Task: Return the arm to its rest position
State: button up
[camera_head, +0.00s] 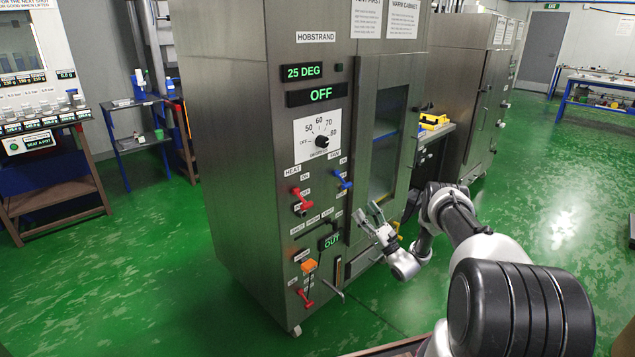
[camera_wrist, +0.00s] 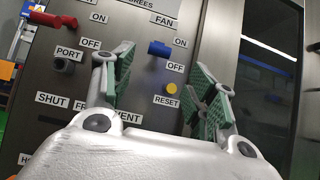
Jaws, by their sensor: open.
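My gripper (camera_head: 375,215) is open and empty in front of the lower control panel of the grey Hobstrand cabinet (camera_head: 235,150). In the wrist view, its green-padded fingers (camera_wrist: 162,85) are spread apart, with the yellow RESET button (camera_wrist: 172,88) and the blue FAN lever (camera_wrist: 159,49) seen between them. I cannot tell from these views whether a finger touches the panel. My arm (camera_head: 455,220) reaches out from the lower right toward the cabinet.
The cabinet's displays read 25 DEG (camera_head: 303,72) and OFF (camera_head: 320,95). The windowed door (camera_head: 385,140) is beside my gripper. Green floor (camera_head: 560,215) is open at right.

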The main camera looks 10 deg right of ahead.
jog(key=s+a+f+n+g+y, duration=0.2)
jog(key=s+a+f+n+g, duration=0.1)
jog(key=s+a+f+g, duration=0.5)
jog(key=s+a+r+n+g+y, duration=0.1)
jog(key=s+a+r+n+g, duration=0.3)
jog(key=s+n+g, duration=0.5)
jog(key=s+d+r+n+h, duration=0.2)
jog(key=s+r+n+h, duration=0.3)
jog(key=s+r, duration=0.5)
jog(key=s+d+r+n+h, duration=0.3)
jog(key=s+r, duration=0.7)
jog(key=r, duration=0.7)
jog(key=s+d+r+n+h, duration=0.3)
jog(key=s+r+n+h, duration=0.4)
jog(key=r, duration=0.7)
jog(key=s+n, duration=0.2)
jog(key=n, duration=0.1)
jog(key=shift+s+r+g+h, duration=0.25)
jog(key=shift+s+g+h, duration=0.15)
